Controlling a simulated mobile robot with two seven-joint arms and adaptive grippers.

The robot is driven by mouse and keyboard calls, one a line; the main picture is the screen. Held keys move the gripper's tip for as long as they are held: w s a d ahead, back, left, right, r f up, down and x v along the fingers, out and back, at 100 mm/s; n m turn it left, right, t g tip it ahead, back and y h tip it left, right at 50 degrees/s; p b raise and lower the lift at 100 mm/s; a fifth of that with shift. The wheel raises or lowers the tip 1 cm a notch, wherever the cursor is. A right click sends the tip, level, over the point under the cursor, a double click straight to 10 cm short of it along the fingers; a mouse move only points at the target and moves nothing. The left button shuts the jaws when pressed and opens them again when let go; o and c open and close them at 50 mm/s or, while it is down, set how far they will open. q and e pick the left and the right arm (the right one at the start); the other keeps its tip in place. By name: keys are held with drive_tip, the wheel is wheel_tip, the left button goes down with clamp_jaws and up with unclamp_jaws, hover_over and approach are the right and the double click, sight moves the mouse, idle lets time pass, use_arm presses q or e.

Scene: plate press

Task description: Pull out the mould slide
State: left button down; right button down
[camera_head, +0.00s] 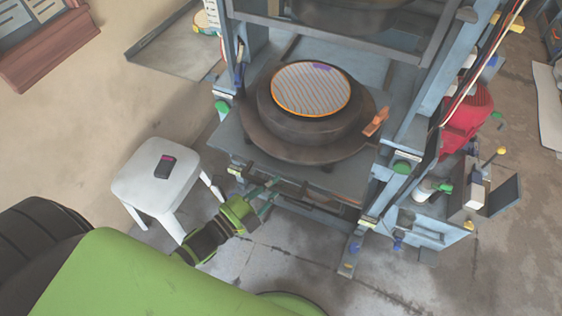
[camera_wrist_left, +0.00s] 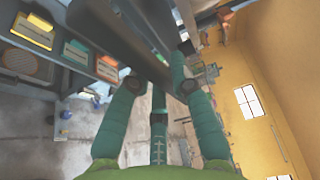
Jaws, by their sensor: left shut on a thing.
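The mould slide (camera_head: 232,137) is a grey plate in the lower part of the blue press. It carries a dark round mould (camera_head: 300,148) with an orange-rimmed, striped disc (camera_head: 300,88) on top. A dark handle bar runs along the slide's front edge. My left gripper (camera_head: 268,188) reaches that front edge from below left and is shut on the bar. In the left wrist view the teal fingers (camera_wrist_left: 159,84) close around the dark bar (camera_wrist_left: 118,35), which crosses the picture's upper part. The fingers partly hide the bar. My right gripper is not in view.
A white stool (camera_head: 150,190) with a small dark object stands left of the press. An orange handle (camera_head: 376,122) sits at the mould's right side. A red object (camera_head: 467,118) and a small blue side bench stand to the right. The floor in front of the press is clear.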

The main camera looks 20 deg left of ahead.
use_arm(q)
drive_tip(key=s+p, duration=0.1)
drive_tip(key=s, duration=0.6)
drive_tip(key=shift+a, duration=0.15)
drive_tip(key=c, duration=1.4)
unclamp_jaws()
drive_tip(key=shift+o, duration=0.2)
drive_tip(key=v, duration=1.2)
drive_tip(key=shift+f, duration=0.1)
